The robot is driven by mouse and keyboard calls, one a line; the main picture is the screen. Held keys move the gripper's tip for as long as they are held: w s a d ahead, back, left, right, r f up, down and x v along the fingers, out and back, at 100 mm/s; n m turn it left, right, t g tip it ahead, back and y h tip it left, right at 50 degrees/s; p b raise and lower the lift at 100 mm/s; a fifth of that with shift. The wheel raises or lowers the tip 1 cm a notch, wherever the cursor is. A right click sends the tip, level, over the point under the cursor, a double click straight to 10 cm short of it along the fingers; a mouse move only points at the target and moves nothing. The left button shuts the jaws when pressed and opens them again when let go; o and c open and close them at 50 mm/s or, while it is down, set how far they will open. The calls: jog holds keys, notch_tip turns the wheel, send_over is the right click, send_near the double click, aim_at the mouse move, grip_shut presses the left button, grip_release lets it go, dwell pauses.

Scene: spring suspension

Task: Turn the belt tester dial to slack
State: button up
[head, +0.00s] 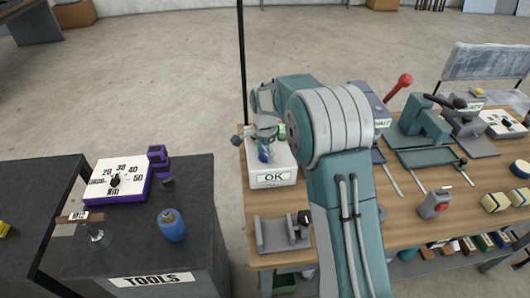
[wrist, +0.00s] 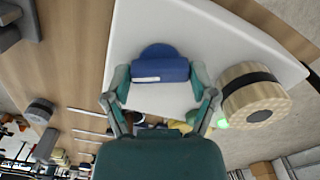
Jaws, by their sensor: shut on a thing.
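The belt tester is a white box (head: 285,160) with an "OK" label on its front, on the wooden bench left of my arm. Its blue dial (wrist: 160,70) shows in the wrist view as a round base with a raised bar and a white mark on the bar. The bar lies level across that picture. My gripper (wrist: 160,76) has one finger at each end of the bar and is shut on it. In the head view my gripper (head: 265,132) is above the white box and mostly hides the dial. No slack marking is readable.
A ribbed tan roller with a black band (wrist: 254,95) is close beside the right finger. A metal bracket fixture (head: 283,235) stands in front of the box. A dark tool cabinet (head: 195,255) is left across a gap. A thin black post (head: 242,65) rises behind.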

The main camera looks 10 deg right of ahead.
jog(key=shift+n, duration=0.4)
jog(key=n, duration=0.3)
jog(key=shift+n, duration=0.3)
jog(key=n, duration=0.3)
jog(key=shift+n, duration=0.4)
jog(key=n, duration=0.7)
jog(key=shift+w, duration=0.1)
jog(key=n, duration=0.3)
jog(key=shift+n, duration=0.4)
jog(key=n, duration=0.4)
jog(key=shift+n, duration=0.3)
jog(key=n, duration=0.3)
jog(key=shift+n, duration=2.1)
